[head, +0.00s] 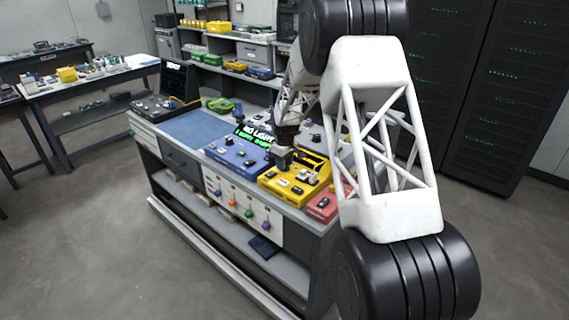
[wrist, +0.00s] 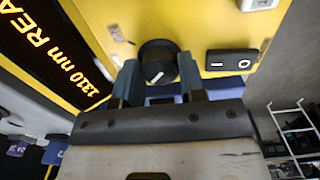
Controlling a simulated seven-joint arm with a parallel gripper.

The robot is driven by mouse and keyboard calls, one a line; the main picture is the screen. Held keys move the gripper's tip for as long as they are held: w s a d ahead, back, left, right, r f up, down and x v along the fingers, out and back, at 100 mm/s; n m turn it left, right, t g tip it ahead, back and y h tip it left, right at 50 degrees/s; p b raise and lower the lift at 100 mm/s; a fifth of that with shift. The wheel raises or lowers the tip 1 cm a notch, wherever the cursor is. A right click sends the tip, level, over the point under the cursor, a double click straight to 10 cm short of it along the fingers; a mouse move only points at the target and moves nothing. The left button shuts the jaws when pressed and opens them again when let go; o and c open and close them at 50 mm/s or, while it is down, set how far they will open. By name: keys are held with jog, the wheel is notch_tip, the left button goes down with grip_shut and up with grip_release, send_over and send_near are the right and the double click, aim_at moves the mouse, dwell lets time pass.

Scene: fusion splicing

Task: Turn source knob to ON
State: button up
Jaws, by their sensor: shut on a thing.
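The source knob (wrist: 157,60) is a round black knob with a short white pointer line, on a yellow unit (wrist: 205,25). In the wrist view it sits between the two fingertips of my gripper (wrist: 159,80), which is shut on it. The pointer line is slanted; I see no ON or OFF lettering by the knob. A display (wrist: 45,45) on the unit reads "1310 nm REA", cut off by the picture edge. In the head view the yellow unit (head: 291,188) stands on the bench with my gripper (head: 281,160) over its left part, hiding the knob there.
A black rocker switch (wrist: 231,60) sits right of the knob. On the bench, a blue unit (head: 236,156) with a green-lit display stands left of the yellow unit and a red unit (head: 322,207) right of it. A blue mat (head: 197,128) lies clear farther left.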

jog(key=shift+m, duration=0.4)
jog(key=m, duration=0.8)
jog(key=shift+m, duration=0.3)
jog(key=m, duration=0.4)
jog(key=shift+m, duration=2.3)
jog(key=o, duration=0.9)
